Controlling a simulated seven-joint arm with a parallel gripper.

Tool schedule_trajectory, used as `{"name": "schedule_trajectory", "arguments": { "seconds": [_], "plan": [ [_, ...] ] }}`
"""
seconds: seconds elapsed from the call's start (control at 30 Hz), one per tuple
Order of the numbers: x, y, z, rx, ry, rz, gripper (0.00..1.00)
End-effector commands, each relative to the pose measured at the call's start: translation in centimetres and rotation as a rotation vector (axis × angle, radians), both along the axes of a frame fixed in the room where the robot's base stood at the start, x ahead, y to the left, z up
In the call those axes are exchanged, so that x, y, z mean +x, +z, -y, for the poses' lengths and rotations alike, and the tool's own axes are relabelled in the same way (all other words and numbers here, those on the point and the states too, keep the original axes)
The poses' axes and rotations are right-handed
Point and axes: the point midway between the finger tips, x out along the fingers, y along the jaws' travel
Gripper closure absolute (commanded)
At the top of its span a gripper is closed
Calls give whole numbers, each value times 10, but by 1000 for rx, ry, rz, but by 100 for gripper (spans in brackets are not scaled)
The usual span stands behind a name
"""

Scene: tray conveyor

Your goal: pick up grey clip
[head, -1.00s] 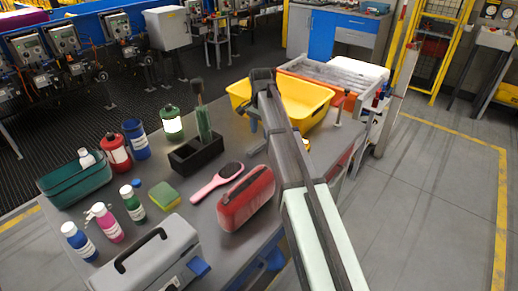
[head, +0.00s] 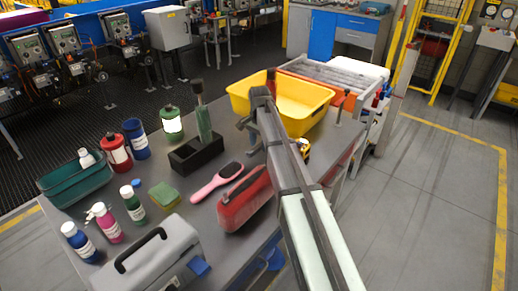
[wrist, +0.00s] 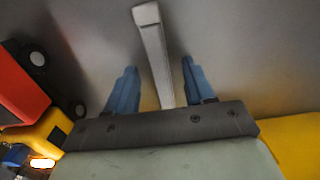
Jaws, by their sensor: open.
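In the wrist view a long, light grey strip, which looks like the grey clip (wrist: 152,45), lies on the grey table top. My gripper (wrist: 160,80) is open, with its blue fingers apart, one on each side of the strip. The strip's near end runs down to the gripper's dark palm edge, and I cannot tell whether they touch. In the head view my gripper (head: 248,133) is low over the table, beside the yellow bin, and my arm hides the clip there.
A yellow bin (head: 238,98) stands behind my gripper, a black box (head: 183,163) to its left. A pink hairbrush (head: 208,186) and red case (head: 235,208) lie nearer. A red and yellow wheeled object (wrist: 30,95) is left in the wrist view.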

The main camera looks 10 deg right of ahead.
Motion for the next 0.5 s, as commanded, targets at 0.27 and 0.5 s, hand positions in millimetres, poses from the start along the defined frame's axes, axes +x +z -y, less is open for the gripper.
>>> {"name": "schedule_trajectory", "arguments": {
  "seconds": [0.27, 0.5],
  "plan": [
    [0, 0, 0, 0, 0, 0, 71],
    [0, 0, 0, 0, 0, 0, 94]
  ]
}}
